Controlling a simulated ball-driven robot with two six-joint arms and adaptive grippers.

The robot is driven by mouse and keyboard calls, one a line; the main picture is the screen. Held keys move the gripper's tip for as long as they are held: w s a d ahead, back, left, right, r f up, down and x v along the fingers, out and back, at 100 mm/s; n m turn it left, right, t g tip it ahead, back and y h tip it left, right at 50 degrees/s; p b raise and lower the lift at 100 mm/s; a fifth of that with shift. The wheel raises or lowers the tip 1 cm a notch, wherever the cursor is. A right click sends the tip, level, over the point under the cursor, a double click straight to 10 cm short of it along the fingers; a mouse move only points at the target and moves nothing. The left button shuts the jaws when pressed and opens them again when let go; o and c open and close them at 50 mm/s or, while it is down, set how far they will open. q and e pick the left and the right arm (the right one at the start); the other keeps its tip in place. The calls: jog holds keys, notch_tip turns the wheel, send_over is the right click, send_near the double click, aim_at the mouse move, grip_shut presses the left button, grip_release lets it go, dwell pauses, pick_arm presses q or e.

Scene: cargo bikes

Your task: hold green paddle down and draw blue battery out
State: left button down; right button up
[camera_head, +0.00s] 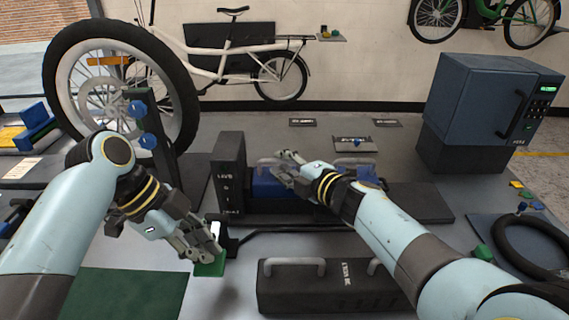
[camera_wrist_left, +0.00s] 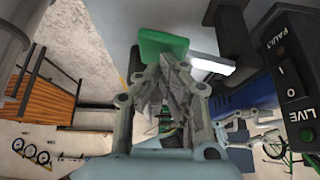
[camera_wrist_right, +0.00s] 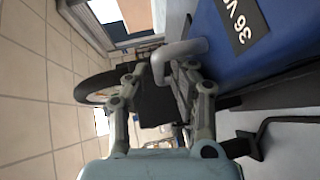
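The green paddle (camera_head: 210,267) sits low in front of the dark LIVE/FAULT post; it also shows in the left wrist view (camera_wrist_left: 163,45). My left gripper (camera_head: 208,254) has its fingers together, with the tips at the paddle; whether they touch it is unclear. The blue battery (camera_head: 268,187) lies in the dark dock behind the post, with a grey handle on top. It fills the upper right of the right wrist view (camera_wrist_right: 222,40). My right gripper (camera_head: 284,167) is at the battery's handle (camera_wrist_right: 182,52), which lies between its fingertips; its grip is unclear.
The LIVE/FAULT post (camera_head: 229,170) stands close between both grippers. A dark handled box (camera_head: 325,287) sits in front. A bike wheel (camera_head: 70,85) stands at the left, a dark blue cabinet (camera_head: 475,105) at the back right. A green mat (camera_head: 130,295) lies front left.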

aim_at(357, 161)
grip_shut()
jog(key=shift+d, duration=0.15)
pick_arm(q)
jog(key=shift+a, duration=0.1)
pick_arm(e)
jog(key=shift+d, duration=0.2)
jog(key=shift+w+d+r, duration=0.1)
jog(key=shift+d, duration=4)
jog(key=shift+w+d+r, duration=0.1)
jog(key=shift+d, duration=3.95)
pick_arm(q)
notch_tip(357, 161, up, 7)
pick_arm(e)
jog(key=shift+s, duration=0.1)
